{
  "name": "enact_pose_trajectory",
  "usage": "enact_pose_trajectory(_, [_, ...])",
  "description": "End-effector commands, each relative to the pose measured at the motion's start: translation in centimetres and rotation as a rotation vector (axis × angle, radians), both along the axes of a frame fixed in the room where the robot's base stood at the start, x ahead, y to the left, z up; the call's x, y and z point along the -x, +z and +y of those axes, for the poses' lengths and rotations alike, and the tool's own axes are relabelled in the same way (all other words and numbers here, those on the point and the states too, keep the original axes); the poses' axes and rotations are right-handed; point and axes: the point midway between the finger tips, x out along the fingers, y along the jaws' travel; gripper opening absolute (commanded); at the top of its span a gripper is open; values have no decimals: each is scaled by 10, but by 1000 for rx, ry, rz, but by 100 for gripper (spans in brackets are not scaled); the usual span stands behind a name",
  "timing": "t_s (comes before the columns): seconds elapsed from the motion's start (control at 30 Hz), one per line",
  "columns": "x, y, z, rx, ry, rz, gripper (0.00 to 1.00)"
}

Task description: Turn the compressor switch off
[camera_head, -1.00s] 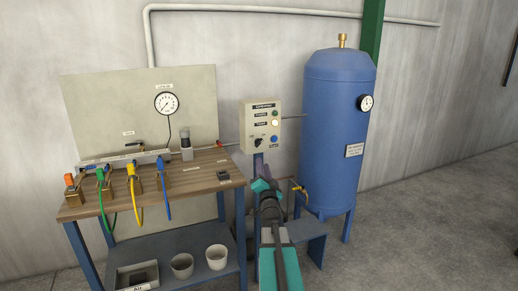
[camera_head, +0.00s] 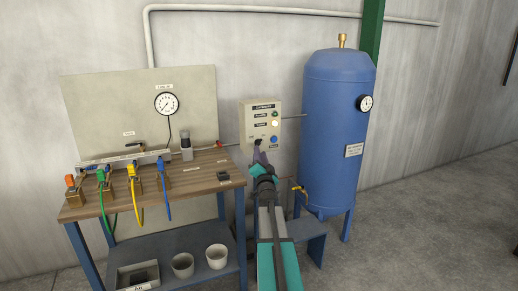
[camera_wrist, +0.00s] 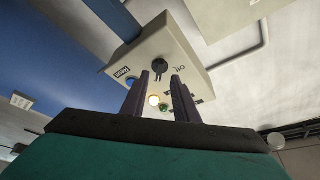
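The compressor control box (camera_head: 261,112) is a beige panel on the wall side, left of the blue tank. Its black rotary switch (camera_wrist: 159,66) shows in the wrist view, with a blue button (camera_wrist: 130,82) beside it and a lit pale lamp (camera_wrist: 153,100) and a green lamp (camera_wrist: 164,107) on the same face. My gripper (camera_wrist: 160,76) is open, with its two dark fingers apart and the switch seen between and just beyond their tips. In the head view my gripper (camera_head: 259,152) is at the box's lower edge and partly hides the switch area. Contact cannot be told.
The blue tank (camera_head: 335,130) with a gauge stands close on the right. A wooden-topped workbench (camera_head: 150,185) with coloured hoses and valves is on the left. Open floor lies to the right.

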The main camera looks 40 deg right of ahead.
Motion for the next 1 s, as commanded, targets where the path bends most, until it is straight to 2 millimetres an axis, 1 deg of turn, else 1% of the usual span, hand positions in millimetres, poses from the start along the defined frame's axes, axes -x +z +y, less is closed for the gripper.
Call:
enact_pose_trajectory(0.03, [-5, 2, -4, 0, 0, 0, 27])
enact_pose_trajectory(0.2, [-16, 6, -13, 0, 0, 0, 27])
enact_pose_trajectory(0.5, [-32, 12, -25, 0, 0, 0, 27])
enact_pose_trajectory(0.67, [-36, 13, -28, -1, -1, 0, 27])
enact_pose_trajectory(0.97, [-36, 13, -28, -1, -1, 0, 27])
enact_pose_trajectory(1.0, [-36, 13, -28, -1, -1, 0, 26])
